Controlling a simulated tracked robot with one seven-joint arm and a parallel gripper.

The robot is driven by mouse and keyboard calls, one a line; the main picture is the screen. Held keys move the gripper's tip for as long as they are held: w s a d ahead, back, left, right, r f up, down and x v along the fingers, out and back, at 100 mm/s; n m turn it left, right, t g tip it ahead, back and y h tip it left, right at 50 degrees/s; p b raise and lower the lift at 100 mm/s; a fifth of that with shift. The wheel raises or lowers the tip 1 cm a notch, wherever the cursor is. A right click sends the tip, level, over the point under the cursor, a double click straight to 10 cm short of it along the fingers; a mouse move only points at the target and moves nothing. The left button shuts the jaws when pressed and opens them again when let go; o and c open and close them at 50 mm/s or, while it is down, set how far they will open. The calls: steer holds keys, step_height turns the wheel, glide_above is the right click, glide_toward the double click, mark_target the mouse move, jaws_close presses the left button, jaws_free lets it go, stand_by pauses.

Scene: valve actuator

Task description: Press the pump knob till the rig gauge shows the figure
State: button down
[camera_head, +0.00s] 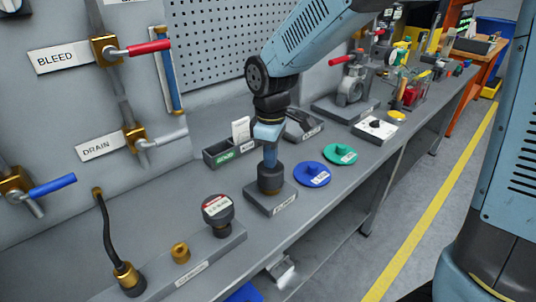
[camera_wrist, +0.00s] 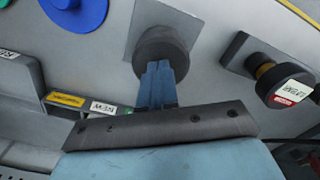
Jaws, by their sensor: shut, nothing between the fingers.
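My gripper (camera_head: 270,163) points straight down in the head view with its blue fingers together and nothing between them. Its fingertips meet the top of a dark round knob (camera_head: 270,183), which stands on a grey block (camera_head: 266,204) with a small label too blurred to read. In the wrist view the fingers (camera_wrist: 158,68) overlap the knob (camera_wrist: 170,41); I cannot tell how far it is pressed. A black round gauge-like head (camera_head: 217,211) with a white and red face stands on a grey rail to the left. It also shows in the wrist view (camera_wrist: 287,87); its figures are unreadable.
A blue disc (camera_head: 312,174) and a green disc (camera_head: 340,154) lie right of the knob. A dark labelled bin (camera_head: 222,152) stands behind it. A brass fitting (camera_head: 181,252) and a hose (camera_head: 108,232) are at front left. Valve handles stick out from the left panel.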

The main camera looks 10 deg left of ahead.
steer(key=shift+f, duration=0.75)
steer(key=shift+r, duration=3.25)
steer(key=shift+d, duration=0.1)
